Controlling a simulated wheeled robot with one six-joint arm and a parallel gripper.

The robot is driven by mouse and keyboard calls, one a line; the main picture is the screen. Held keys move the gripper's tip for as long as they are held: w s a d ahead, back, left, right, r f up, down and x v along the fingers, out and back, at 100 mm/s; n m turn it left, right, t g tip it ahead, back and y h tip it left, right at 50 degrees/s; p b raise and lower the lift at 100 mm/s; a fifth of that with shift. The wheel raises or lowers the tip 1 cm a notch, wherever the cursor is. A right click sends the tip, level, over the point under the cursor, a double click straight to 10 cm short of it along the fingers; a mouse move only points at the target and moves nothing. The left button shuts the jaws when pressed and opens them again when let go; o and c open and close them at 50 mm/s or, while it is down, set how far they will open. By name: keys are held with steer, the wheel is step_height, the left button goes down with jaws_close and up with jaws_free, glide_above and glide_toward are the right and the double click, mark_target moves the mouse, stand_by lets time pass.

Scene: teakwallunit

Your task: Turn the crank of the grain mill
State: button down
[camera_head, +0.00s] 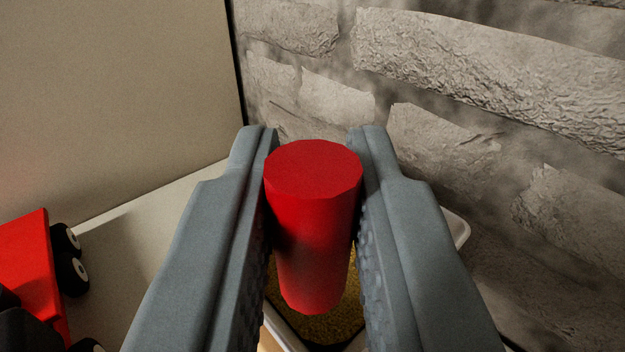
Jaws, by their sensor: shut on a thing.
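A red cylinder (314,220), which looks like the knob of the mill's crank, stands upright in the picture between the two grey fingers. My gripper (313,150) is shut on this red knob, with one finger on each side of it. The crank arm and the body of the grain mill do not show clearly. Below the knob, partly hidden by the fingers, is a pale-rimmed container (455,228) with grainy yellow-brown stuff (333,325) in it.
A red toy vehicle with black wheels (30,275) stands at the lower left on a pale surface (150,235). A rough stone wall (480,90) rises close on the right. A plain beige panel (110,90) stands at the upper left.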

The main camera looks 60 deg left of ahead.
steer(key=shift+w+d+n+g+y, duration=0.2)
steer(key=shift+n+g+y, duration=0.15)
steer(key=shift+n+g, duration=0.45)
steer(key=shift+w+d+n+g+y, duration=0.15)
steer(key=shift+n+g+y, duration=0.3)
steer(key=shift+g, duration=0.65)
steer(key=shift+a, duration=0.1)
steer(key=c, duration=1.4)
jaws_free()
steer(key=shift+r, duration=0.1)
step_height(320, 180, up, 10)
steer(key=shift+f, duration=0.1)
